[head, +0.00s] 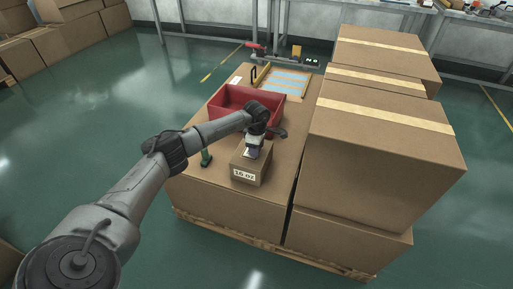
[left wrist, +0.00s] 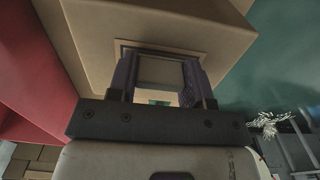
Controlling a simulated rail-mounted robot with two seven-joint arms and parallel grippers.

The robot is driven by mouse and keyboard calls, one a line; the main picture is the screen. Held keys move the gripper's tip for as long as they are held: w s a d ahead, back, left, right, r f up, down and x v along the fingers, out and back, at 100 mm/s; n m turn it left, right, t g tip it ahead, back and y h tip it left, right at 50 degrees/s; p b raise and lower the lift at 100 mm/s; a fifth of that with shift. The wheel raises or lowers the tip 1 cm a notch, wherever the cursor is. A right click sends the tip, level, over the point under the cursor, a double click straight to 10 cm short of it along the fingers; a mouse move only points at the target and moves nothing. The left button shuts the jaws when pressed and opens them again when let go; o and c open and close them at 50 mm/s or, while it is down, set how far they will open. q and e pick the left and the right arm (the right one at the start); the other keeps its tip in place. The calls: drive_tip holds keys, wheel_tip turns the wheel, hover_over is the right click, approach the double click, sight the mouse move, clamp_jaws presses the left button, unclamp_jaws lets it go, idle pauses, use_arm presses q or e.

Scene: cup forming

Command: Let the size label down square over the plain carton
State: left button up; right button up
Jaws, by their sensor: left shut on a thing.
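A small brown carton (head: 250,167) stands near the front of the large carton stack. Its front carries a white panel reading "16 oz" (head: 243,174). My left gripper (head: 254,149) is directly above the carton top, pointing down, shut on a pale piece that I take for the size label (head: 251,152). In the left wrist view the fingers straddle this pale block (left wrist: 160,71), with a thin dark-edged square around it against the carton (left wrist: 85,35). Whether it touches the carton top I cannot tell. My right gripper is not in view.
A red bin (head: 226,102) stands just behind the carton, and a green-handled tool (head: 206,159) lies to its left. A framed tray with blue strips (head: 288,82) lies at the back. Tall cartons (head: 384,140) rise close on the right.

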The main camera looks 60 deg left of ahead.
use_arm(q)
drive_tip(key=shift+f, duration=0.2)
drive_tip(key=o, duration=0.9)
drive_tip(key=shift+o, duration=0.2)
drive_tip(key=shift+r, duration=0.15)
wheel_tip(320, 180, up, 14)
drive_tip(key=p, duration=0.6)
drive_tip(key=shift+f, duration=0.2)
